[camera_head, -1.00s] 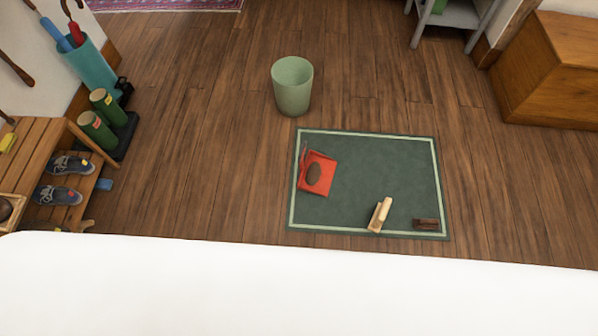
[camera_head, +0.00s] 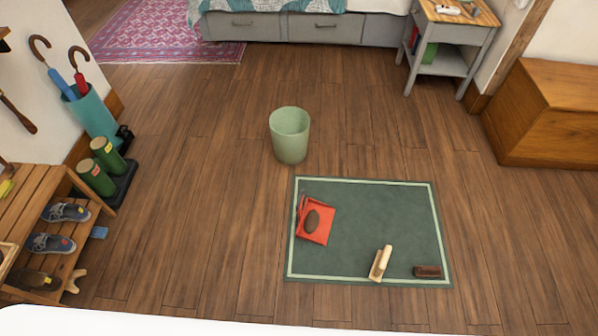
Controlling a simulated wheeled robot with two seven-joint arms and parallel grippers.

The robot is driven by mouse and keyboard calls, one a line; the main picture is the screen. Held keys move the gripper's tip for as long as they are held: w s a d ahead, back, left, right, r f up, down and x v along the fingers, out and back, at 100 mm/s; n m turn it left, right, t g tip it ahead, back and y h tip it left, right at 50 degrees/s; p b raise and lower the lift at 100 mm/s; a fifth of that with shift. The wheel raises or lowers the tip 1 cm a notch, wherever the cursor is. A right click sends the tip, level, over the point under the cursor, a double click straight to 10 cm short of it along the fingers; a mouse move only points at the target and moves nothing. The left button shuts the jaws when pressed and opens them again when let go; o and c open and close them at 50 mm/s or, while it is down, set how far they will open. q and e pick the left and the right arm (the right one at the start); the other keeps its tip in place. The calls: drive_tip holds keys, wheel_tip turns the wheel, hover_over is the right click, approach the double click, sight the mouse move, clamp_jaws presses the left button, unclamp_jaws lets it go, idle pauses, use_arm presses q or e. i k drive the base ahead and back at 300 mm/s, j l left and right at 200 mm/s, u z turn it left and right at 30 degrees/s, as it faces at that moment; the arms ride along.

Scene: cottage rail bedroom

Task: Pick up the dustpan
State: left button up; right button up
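A red dustpan (camera_head: 325,236) lies on the left part of the green mat (camera_head: 365,230), its handle end toward the mat's left edge. A brown oval thing (camera_head: 312,221) lies on the dustpan. Neither of my grippers shows in the head view.
On the mat's near right are a pale wooden brush-like thing (camera_head: 381,263) and a small dark brown block (camera_head: 427,271). A green bin (camera_head: 290,135) stands behind the mat. A shoe rack (camera_head: 45,205) is at left, a wooden chest (camera_head: 550,115) at right.

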sight(315, 219)
drive_tip(key=i+j+z, duration=0.1)
drive_tip(key=j, duration=0.2)
drive_tip(key=i+j+z, duration=0.15)
drive_tip(key=j, duration=0.2)
drive_tip(key=i+j+z, duration=0.1)
drive_tip(key=j, duration=0.25)
drive_tip(key=i+j+z, duration=0.1)
drive_tip(key=i+j, duration=0.15)
drive_tip(key=j, duration=0.1)
